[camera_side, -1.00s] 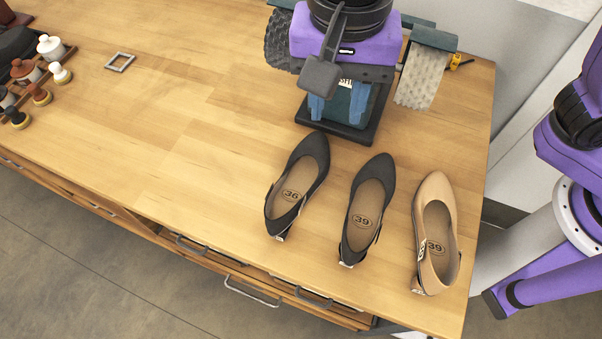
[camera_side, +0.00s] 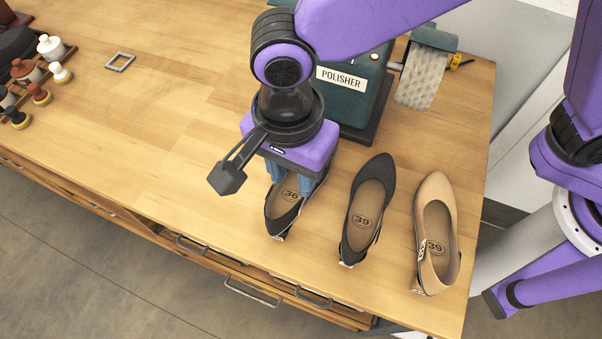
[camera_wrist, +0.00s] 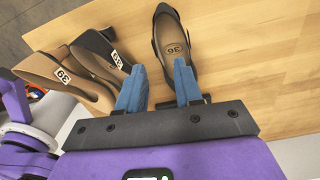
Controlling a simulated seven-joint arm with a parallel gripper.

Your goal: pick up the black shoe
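A black shoe marked 36 (camera_side: 283,222) stands upright on the wooden bench, heel toward the front edge. Its toe is hidden under my gripper (camera_side: 290,186) in the side view. A second black shoe, marked 39 (camera_side: 379,182), stands to its right. In the wrist view, shoe 36 (camera_wrist: 184,35) lies ahead of my gripper (camera_wrist: 159,66), and shoe 39 (camera_wrist: 92,46) is to the left. My gripper's blue fingers are apart with nothing held. The right finger overlaps shoe 36 in that view; I cannot tell whether the fingers touch it.
A tan shoe marked 39 (camera_side: 449,261) stands right of the black ones. A green polisher (camera_side: 352,92) with a roller (camera_side: 427,75) stands behind. Jars and brushes (camera_side: 41,96) and a small square frame (camera_side: 120,61) are at left. The bench between is clear.

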